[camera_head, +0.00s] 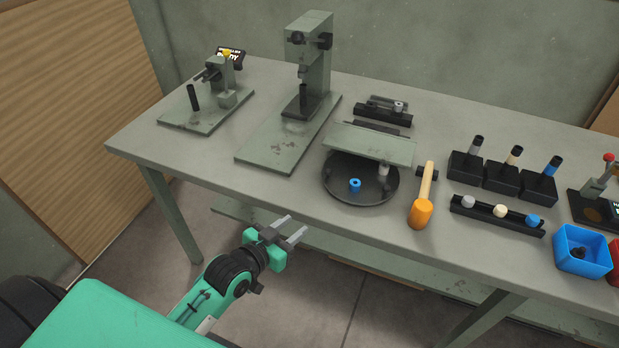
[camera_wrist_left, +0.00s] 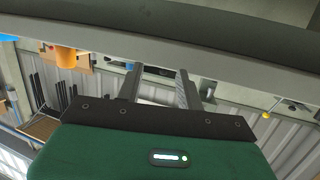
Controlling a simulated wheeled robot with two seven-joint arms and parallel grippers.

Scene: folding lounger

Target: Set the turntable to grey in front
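The turntable (camera_head: 338,190) is a round black disc near the front edge of the bench. A blue piece (camera_head: 355,185) stands on its front part. A grey piece (camera_head: 383,170) stands toward its back right. A flat green-grey plate (camera_head: 370,144) spans above its back part and hides what lies behind. My left gripper (camera_head: 292,230) is open and empty, in front of the bench edge and apart from the turntable. In the left wrist view its two fingers (camera_wrist_left: 158,90) are spread with nothing between them. My right gripper is not in view.
Further right are black blocks with handled tools (camera_head: 502,172), a rack of coloured pieces (camera_head: 498,213) and a blue bin (camera_head: 582,251). A press (camera_head: 306,75) stands behind left. The bench's front left is bare.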

